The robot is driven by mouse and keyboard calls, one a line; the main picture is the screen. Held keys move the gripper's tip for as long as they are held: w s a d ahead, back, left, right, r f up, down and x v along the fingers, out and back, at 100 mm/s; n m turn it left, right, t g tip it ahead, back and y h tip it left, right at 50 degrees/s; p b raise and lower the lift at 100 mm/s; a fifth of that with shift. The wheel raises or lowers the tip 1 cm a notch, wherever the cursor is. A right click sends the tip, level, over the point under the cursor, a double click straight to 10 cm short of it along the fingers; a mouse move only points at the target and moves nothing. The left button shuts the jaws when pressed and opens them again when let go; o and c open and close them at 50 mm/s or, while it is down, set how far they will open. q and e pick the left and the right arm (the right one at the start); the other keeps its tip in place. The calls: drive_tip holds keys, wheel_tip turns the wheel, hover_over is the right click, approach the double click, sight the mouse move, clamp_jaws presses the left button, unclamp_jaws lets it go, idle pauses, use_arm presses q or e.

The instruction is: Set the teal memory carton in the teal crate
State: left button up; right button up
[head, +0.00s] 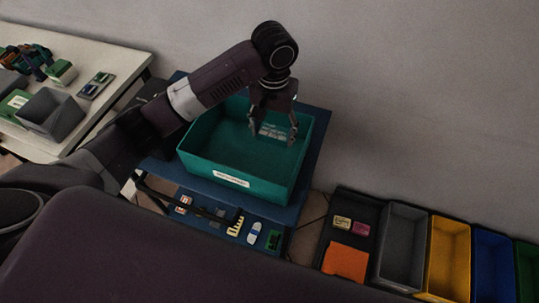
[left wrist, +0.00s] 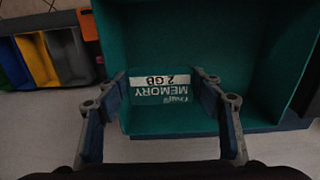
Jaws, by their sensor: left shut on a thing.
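The teal crate (head: 265,190) stands on a blue surface, open at the top, with a white label on its front wall. Its teal walls (left wrist: 235,112) fill much of the left wrist view. My left gripper (head: 275,138) is over the crate's far right part, fingers pointing down, shut on the teal memory carton (head: 272,130). In the left wrist view the carton (left wrist: 160,98) sits between both fingers, its "MEMORY 2 GB" print upside down. I cannot tell whether the carton touches the crate floor. My right gripper is not in view.
A dark tray with an orange piece (head: 345,261) and a row of grey (head: 402,240), yellow (head: 448,262) and blue bins stands at right. A white table (head: 90,50) is at left.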

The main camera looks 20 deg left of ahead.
sight(272, 142)
use_arm(q)
wheel_tip(272, 142, down, 5)
drive_tip(key=shift+a+r, duration=0.1)
wheel_tip(272, 142, down, 4)
drive_tip(key=shift+w+r+p, duration=0.15)
drive_tip(key=shift+p, duration=0.2)
drive_tip(key=shift+f, duration=0.35)
wheel_tip(272, 142, down, 3)
drive_tip(key=shift+f, duration=0.4)
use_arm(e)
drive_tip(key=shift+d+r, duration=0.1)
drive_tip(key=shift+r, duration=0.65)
use_arm(q)
drive_tip(key=shift+f, duration=0.1)
drive_tip(key=o, duration=1.1)
drive_tip(key=shift+o, duration=0.2)
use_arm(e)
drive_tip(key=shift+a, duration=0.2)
